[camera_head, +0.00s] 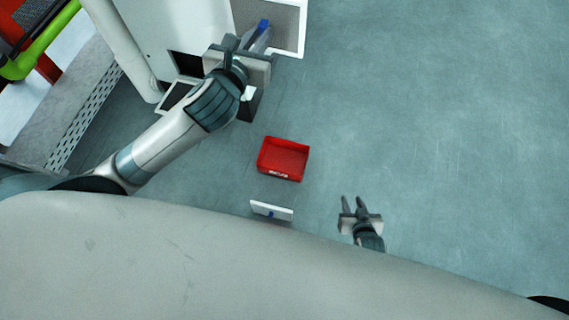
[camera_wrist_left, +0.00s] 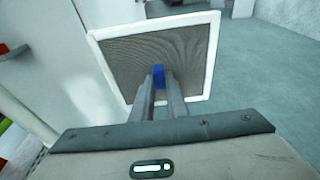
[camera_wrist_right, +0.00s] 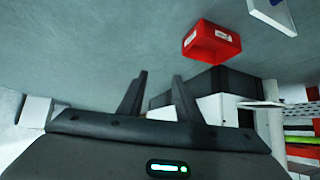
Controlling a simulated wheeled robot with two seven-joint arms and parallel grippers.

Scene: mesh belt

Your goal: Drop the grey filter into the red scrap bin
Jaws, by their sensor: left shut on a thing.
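The grey filter (camera_head: 284,22), a grey mesh panel in a white frame, is at the top of the head view. My left gripper (camera_head: 262,32) is shut on its blue tab. In the left wrist view, the filter (camera_wrist_left: 190,50) fills the space ahead of the closed fingers (camera_wrist_left: 158,82). The red scrap bin (camera_head: 283,158) stands on the floor, below and slightly right of the left gripper in the head view; its inside looks empty. It also shows in the right wrist view (camera_wrist_right: 211,41). My right gripper (camera_head: 353,205) is open and empty, right of and below the bin.
A white cabinet (camera_head: 150,35) with a dark opening (camera_head: 186,65) stands at upper left. A white panel with a blue mark (camera_head: 271,210) is just below the bin. A perforated grey conveyor side (camera_head: 85,115) is at left. The floor on the right is clear.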

